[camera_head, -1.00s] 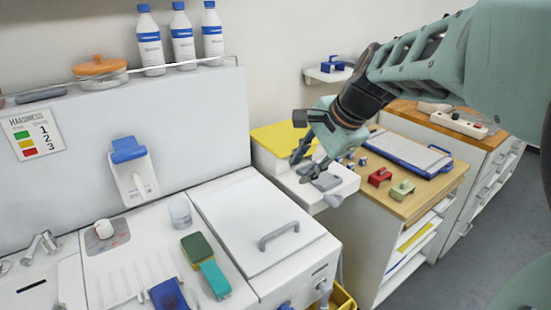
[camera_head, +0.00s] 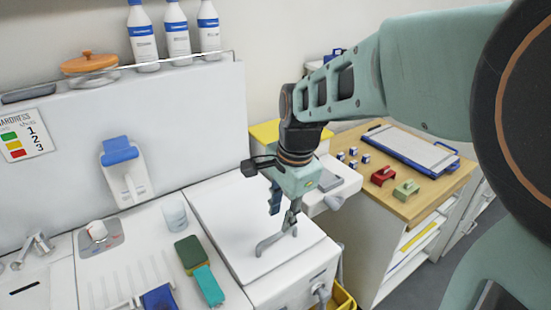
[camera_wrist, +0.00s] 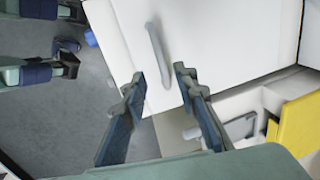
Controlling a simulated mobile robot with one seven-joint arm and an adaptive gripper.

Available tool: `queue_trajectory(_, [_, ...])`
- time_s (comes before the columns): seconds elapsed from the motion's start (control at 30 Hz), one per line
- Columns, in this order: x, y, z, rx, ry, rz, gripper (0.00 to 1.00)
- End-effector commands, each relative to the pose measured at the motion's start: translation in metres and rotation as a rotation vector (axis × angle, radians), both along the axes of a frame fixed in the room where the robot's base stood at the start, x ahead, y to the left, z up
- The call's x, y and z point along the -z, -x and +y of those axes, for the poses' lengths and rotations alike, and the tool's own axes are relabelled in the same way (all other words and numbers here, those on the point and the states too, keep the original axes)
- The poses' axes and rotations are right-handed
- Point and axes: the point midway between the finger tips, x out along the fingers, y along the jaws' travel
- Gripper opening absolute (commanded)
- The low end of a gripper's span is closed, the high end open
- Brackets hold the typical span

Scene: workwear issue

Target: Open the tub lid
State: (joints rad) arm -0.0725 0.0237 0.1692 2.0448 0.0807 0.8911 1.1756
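The white square tub lid (camera_head: 222,215) lies shut and flat on the tub, with a grey bar handle (camera_head: 266,243) on its top. My gripper (camera_head: 283,210) points down over the lid at the handle's right end. In the wrist view, my open gripper (camera_wrist: 160,78) has one finger on each side of one end of the handle (camera_wrist: 155,45), with nothing held. I cannot tell whether the fingertips touch the handle or hover above it. The lid also fills the middle of the wrist view (camera_wrist: 225,35).
Left of the lid are a clear cup (camera_head: 174,213), a green-and-teal brush (camera_head: 200,268) and a blue item (camera_head: 162,298). A back panel (camera_head: 200,120) carries bottles. Right stands a wooden-topped cabinet (camera_head: 425,202) with small blocks and a clipboard.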

Motion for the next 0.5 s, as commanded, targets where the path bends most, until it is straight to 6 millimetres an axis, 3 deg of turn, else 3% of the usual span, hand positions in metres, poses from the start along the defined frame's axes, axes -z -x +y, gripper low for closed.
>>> queue_trajectory(0.03, [0.014, -0.001, 0.001, -0.001, 0.0, 0.001, 0.27])
queue_trajectory(0.3, [0.054, -0.008, 0.006, -0.001, 0.0, 0.001, 0.27])
queue_trajectory(0.5, [0.068, -0.011, 0.007, -0.001, 0.0, -0.001, 0.27])
